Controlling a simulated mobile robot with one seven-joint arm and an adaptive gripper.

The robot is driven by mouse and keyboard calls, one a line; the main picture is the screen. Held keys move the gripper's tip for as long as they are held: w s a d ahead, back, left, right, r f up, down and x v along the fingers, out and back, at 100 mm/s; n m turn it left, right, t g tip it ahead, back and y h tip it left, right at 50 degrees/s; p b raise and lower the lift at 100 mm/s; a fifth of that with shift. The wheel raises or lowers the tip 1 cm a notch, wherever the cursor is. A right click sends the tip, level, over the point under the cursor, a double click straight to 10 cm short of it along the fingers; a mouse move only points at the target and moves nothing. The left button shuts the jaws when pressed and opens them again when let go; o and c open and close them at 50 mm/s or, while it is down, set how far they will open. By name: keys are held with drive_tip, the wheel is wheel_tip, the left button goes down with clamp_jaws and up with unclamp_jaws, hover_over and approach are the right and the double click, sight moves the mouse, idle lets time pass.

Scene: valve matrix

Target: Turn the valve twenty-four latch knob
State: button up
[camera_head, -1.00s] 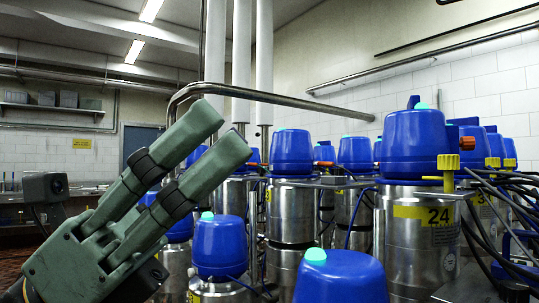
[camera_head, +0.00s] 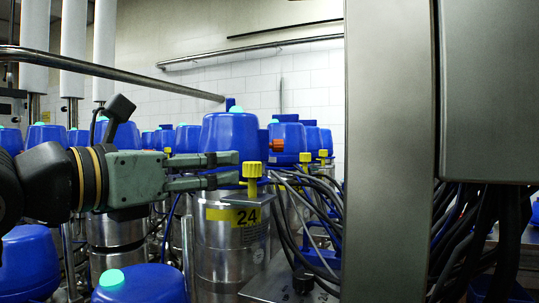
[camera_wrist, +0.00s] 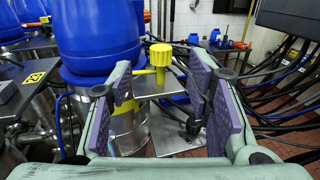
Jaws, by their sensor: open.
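The valve twenty-four latch knob (camera_head: 252,170) is a small yellow fluted knob on a yellow stem, at the front right of valve 24. Valve 24 has a blue cap (camera_head: 229,134), a steel body (camera_head: 218,262) and a yellow "24" label (camera_head: 220,215). My gripper (camera_head: 238,169) is level, with its fingers open and pointing right, their tips just left of the knob. In the wrist view the knob (camera_wrist: 160,54) appears upright in the gap between the purple finger pads, beyond them; contact is not visible.
Black cables (camera_head: 308,215) hang close to the right of the knob. A steel plate (camera_wrist: 178,135) lies below it. A grey cabinet column (camera_head: 386,150) stands at the right. Other blue-capped valves (camera_head: 287,138) crowd behind, and one blue cap (camera_head: 140,284) is in front.

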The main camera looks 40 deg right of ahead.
sight(245, 164)
drive_tip(key=p+x, duration=0.3)
drive_tip(key=x, duration=0.6)
drive_tip(key=shift+d, duration=0.35)
clamp_jaws()
